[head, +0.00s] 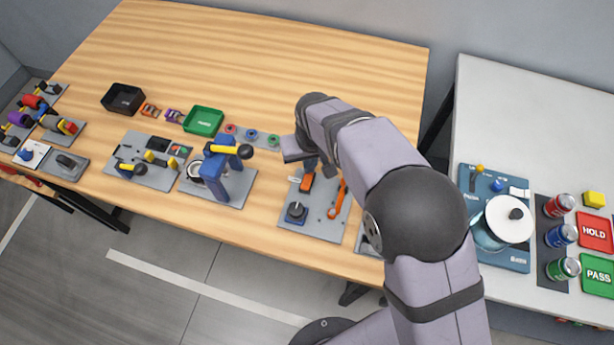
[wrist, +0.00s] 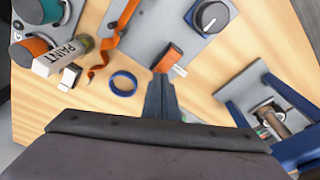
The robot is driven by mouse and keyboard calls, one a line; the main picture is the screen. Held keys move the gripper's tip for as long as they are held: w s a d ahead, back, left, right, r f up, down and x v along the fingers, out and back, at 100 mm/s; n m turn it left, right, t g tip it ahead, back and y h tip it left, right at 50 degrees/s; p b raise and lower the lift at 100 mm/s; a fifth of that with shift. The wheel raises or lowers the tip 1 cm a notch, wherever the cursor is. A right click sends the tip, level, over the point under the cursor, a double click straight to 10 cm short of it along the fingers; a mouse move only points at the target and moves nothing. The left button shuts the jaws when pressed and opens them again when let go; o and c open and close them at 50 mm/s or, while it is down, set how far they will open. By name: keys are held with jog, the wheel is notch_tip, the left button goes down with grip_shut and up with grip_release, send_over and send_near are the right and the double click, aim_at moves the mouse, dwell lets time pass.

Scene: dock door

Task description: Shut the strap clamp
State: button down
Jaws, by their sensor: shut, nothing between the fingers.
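The grey plate (head: 318,218) under my arm carries an orange block-like part (head: 306,183), which looks like the clamp, and an orange strap (head: 337,198). In the wrist view the orange part (wrist: 168,57) has a dark side and a pale tab at its lower right. The orange strap (wrist: 112,42) lies to its left, its lower end hanging twisted past the plate edge. My gripper (wrist: 160,82) is shut and empty, its tips just below the orange part in the picture. I cannot tell whether they touch. In the head view my wrist hides part of the plate.
A dark dial on a blue base (wrist: 210,17) shares the plate. A blue ring (wrist: 124,83) and a paint tube (wrist: 63,57) lie nearby. A blue toggle press with yellow handle (head: 216,175) stands left of the plate. Bare wood (head: 270,50) lies behind.

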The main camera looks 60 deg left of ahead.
jog(key=shift+f+b, duration=0.5)
jog(key=shift+f, duration=0.3)
dwell(0.4)
jog(key=shift+r, duration=0.15)
notch_tip(320, 180, up, 7)
jog(key=p, duration=0.5)
dwell(0.4)
jog(key=shift+w, duration=0.1)
dwell(0.3)
